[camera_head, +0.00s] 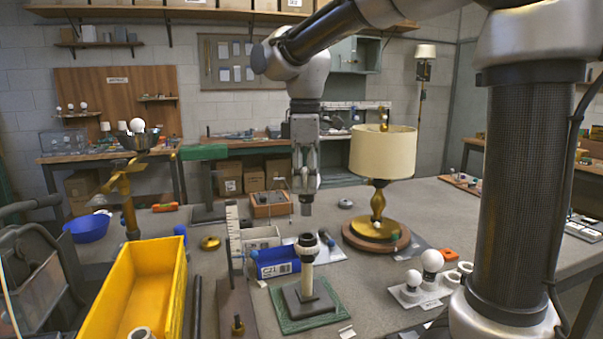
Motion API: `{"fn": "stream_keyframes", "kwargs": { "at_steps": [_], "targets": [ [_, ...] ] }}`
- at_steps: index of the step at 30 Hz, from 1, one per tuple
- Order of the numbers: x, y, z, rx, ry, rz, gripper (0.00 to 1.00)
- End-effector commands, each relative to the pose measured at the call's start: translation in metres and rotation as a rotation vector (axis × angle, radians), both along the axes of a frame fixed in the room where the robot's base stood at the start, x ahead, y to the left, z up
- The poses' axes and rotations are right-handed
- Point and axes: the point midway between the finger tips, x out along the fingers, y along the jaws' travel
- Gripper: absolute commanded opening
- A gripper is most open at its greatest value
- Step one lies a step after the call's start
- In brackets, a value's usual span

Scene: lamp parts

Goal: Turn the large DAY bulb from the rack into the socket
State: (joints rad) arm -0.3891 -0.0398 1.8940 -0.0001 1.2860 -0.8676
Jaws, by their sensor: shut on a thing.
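My gripper (305,186) points straight down above the middle of the bench. It is shut on a pale bulb, mostly hidden by the fingers, with a dark grey end (306,209) showing below them. No label on it is readable. The socket (307,242) has a dark collar on a pale upright post, on a dark base over a green mat. The held bulb is above the socket and apart from it. The white bulb rack (422,296) at the right front holds a larger white bulb (432,260) and a smaller one (413,278), with white empty-looking rings beside them.
A blue bin (277,264) stands close left of the socket post, with an upright ruler (233,232) further left. A yellow crate (136,285) is at the left front. A lamp with a cream shade (382,152) stands right of my gripper.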

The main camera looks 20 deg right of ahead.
Motion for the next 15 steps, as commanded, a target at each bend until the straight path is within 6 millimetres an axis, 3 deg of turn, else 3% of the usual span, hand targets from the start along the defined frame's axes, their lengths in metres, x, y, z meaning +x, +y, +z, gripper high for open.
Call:
{"fn": "stream_keyframes", "kwargs": {
  "at_steps": [15],
  "targets": [
    [0.000, 0.000, -0.041, -0.001, 0.001, 0.000, 0.30]
  ]
}}
